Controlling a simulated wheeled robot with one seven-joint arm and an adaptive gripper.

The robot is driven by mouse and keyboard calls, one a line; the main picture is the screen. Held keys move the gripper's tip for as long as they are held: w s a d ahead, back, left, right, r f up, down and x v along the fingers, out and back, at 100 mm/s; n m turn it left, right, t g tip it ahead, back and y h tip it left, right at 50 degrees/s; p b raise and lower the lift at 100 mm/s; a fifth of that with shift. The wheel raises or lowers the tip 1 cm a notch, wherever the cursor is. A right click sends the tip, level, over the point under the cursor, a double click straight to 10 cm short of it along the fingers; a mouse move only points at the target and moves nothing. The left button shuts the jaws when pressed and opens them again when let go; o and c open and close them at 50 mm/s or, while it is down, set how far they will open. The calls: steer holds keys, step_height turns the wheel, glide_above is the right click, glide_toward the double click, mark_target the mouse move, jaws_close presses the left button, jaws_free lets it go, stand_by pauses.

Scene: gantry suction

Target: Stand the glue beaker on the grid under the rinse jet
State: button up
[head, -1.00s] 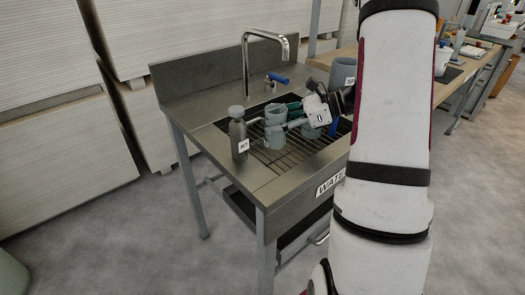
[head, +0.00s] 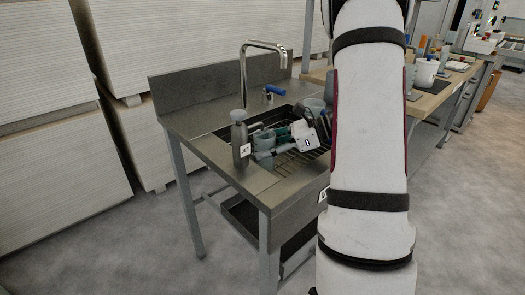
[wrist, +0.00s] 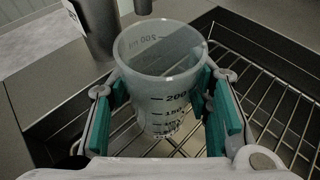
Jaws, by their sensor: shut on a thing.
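The glue beaker (wrist: 165,85) is translucent, with dark volume marks. In the wrist view it stands between the teal pads of my gripper (wrist: 170,105), which is shut on it. It also shows in the head view (head: 263,141), partly hidden by the gripper (head: 268,152). The beaker is over the grid (wrist: 275,115); I cannot tell whether its base touches the bars. The grey rinse jet (head: 239,138), with a white label, stands on the sink rim just left of the beaker. Its grey body shows at the upper left in the wrist view (wrist: 97,32).
The steel sink (head: 190,122) has a curved tap (head: 243,75) and a blue-handled valve (head: 275,90) at the back. Other vessels behind my gripper are partly hidden by my arm. A workbench (head: 435,98) with several items stands to the right.

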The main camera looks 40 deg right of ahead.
steer(key=o, duration=1.5)
steer(key=shift+f, duration=0.1)
